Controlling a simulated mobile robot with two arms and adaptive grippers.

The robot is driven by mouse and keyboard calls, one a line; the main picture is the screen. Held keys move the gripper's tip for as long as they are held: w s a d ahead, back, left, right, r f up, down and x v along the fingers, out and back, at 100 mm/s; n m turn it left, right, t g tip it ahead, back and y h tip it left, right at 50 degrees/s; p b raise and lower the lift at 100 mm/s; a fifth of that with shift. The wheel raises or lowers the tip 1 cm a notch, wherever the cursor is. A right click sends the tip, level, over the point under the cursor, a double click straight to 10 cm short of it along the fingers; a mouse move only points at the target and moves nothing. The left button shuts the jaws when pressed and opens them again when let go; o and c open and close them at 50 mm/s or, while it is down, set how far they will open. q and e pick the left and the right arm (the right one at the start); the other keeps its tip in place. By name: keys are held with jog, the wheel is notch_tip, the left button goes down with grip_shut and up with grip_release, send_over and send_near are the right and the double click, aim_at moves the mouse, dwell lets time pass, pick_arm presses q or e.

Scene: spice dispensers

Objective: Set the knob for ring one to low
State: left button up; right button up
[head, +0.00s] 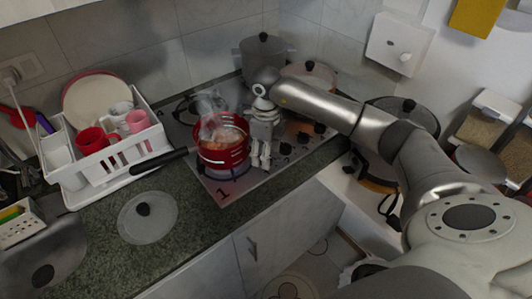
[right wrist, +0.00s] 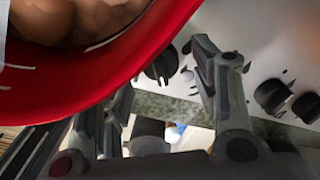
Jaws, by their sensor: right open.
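The stovetop (head: 215,186) has a "1" printed at its front left corner, by the ring under the red pan (head: 222,152). That ring glows bluish, and the pan steams. Black knobs (head: 285,148) run along the stove's right side; the one nearest the pan is hidden by my gripper in the head view. My right gripper (head: 261,158) points down just right of the pan. In the right wrist view it is open, with a black knob (right wrist: 161,67) visible between its fingers and partly covered by the pan rim. I cannot tell whether they touch. My left gripper is out of view.
The red pan wall (right wrist: 130,60) is very close to the fingers. Its black handle (head: 158,161) points left over the counter. A glass lid (head: 147,217) lies on the counter. A white dish rack (head: 110,160) stands left, and a grey pot (head: 262,55) stands behind.

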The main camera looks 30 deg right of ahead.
notch_tip(320, 180, up, 11)
dwell(0.3)
dwell(0.5)
